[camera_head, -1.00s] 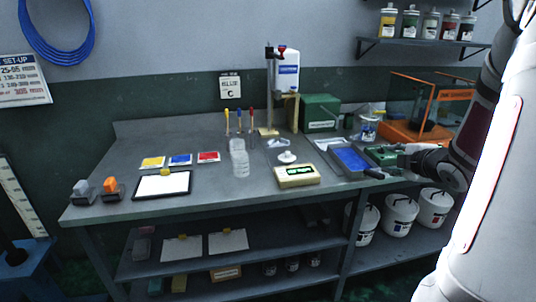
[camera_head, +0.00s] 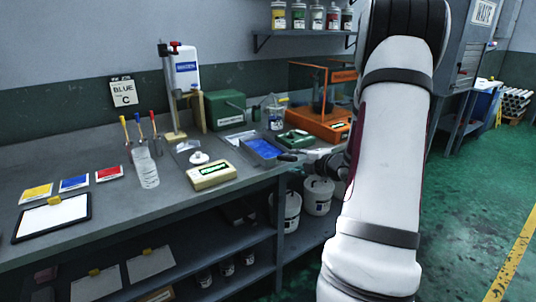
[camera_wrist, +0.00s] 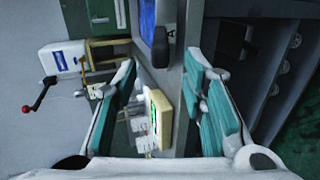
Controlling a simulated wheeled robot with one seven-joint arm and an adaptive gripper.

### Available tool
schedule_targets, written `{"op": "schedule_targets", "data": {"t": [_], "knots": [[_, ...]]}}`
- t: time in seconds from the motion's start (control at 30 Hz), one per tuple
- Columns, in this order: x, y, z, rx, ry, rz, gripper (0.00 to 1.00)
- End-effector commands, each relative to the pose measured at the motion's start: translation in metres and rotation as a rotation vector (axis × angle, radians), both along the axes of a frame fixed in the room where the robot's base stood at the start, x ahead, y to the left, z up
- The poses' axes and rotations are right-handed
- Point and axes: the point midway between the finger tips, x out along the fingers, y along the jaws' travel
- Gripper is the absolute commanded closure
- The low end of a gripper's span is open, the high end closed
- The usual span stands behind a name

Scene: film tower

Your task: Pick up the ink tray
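The ink tray (camera_head: 262,148) is a shallow grey tray with a blue inside, lying flat near the front edge of the bench. A black handle (camera_head: 287,157) shows at its right end. In the wrist view part of the ink tray (camera_wrist: 147,18) shows at the top, with the black handle (camera_wrist: 163,46) just below it. My gripper (camera_wrist: 161,62) is open and empty, its teal-padded fingers spread on either side of the bench edge. The handle lies just beyond the space between the fingertips. In the head view my arm hides most of the gripper.
A scale with a green display (camera_head: 211,174) stands left of the tray. A green device (camera_head: 294,140) and an orange-framed case (camera_head: 322,100) stand close on the right and behind. Open floor lies at right.

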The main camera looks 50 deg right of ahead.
Motion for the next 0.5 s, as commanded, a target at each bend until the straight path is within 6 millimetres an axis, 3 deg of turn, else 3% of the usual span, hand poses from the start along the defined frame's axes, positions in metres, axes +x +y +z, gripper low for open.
{"op": "schedule_targets", "data": {"t": [0.3,0.5], "knots": [[0.036,-0.01,-0.015,0.001,0.001,0.002,0.62],[0.047,-0.013,-0.019,0.001,0.002,0.0,0.62]]}}
